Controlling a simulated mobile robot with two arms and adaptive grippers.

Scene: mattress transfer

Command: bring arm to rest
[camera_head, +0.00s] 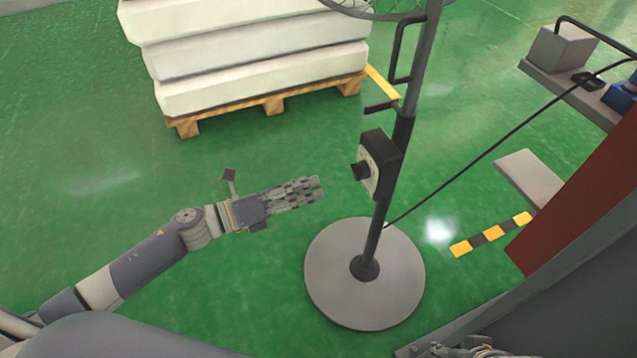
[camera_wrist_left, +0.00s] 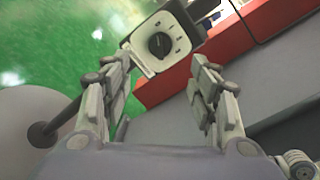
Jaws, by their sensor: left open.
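My left arm reaches in from the left in the head view. Its left gripper (camera_head: 318,188) is over the green floor, a little left of a fan's control box (camera_head: 381,165), and apart from it. In the left wrist view the gripper (camera_wrist_left: 165,85) has its two fingers spread with nothing between them. The control box (camera_wrist_left: 162,42) with its dark knob shows beyond the fingertips. At the bottom right of the head view a small piece of a gripper (camera_head: 470,348) shows, probably my right one; its fingers cannot be made out.
A fan stand has a pole (camera_head: 400,130), a round grey base (camera_head: 330,275) and a cable running right. White mattresses (camera_head: 260,60) lie stacked on a wooden pallet (camera_head: 275,104) at the back. A red panel (camera_head: 590,190) and a grey surface stand at right. The left floor is clear.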

